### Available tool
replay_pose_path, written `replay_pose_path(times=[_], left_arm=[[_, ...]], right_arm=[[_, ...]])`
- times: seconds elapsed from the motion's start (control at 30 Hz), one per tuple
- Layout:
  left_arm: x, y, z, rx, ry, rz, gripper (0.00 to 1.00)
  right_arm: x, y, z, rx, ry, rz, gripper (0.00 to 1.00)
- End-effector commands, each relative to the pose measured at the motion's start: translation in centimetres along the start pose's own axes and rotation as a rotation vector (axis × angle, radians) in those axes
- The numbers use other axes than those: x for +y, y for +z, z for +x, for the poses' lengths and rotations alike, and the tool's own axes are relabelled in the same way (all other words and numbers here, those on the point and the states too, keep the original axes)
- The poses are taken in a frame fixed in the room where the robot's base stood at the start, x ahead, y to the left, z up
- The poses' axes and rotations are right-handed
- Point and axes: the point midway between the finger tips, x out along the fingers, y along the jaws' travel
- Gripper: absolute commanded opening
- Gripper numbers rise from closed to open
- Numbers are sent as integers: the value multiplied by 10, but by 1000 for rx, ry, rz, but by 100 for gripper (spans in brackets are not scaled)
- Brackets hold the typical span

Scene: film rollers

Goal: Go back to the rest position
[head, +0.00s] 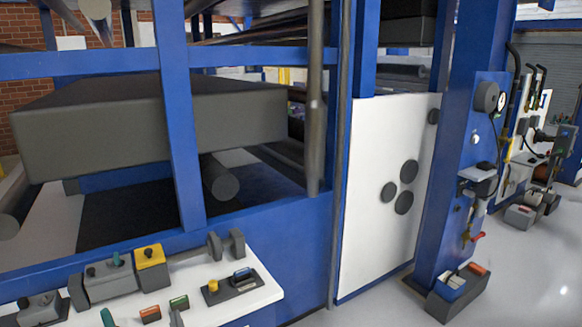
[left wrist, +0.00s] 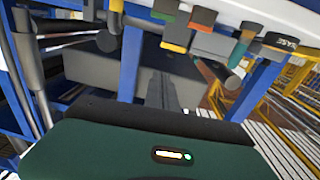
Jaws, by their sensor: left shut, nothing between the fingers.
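My left gripper (left wrist: 163,85) shows in the left wrist view as dark fingers beyond the green housing of my own wrist. The fingers are together, with nothing between them. They point toward a large grey surface, and I see no contact with it. In the head view I cannot clearly make out the left gripper. My right gripper is in neither view.
A white control panel (head: 245,297) with knobs and buttons is at the lower left, before a blue machine frame (head: 270,235). A grey block (head: 85,133) sits inside the frame. A blue post (head: 450,150) stands right of a white panel (head: 365,245). Open floor (head: 535,265) lies at the right.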

Motion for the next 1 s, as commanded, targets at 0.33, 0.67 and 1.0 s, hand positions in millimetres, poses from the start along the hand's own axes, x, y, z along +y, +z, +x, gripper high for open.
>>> replay_pose_path(times=[0.33,0.67,1.0], left_arm=[[25,38,-25,-332,169,-13,0],[21,90,-131,-873,369,113,0],[-47,78,-251,-1324,398,339,0]], right_arm=[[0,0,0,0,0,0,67],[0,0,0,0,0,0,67],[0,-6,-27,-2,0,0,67]])
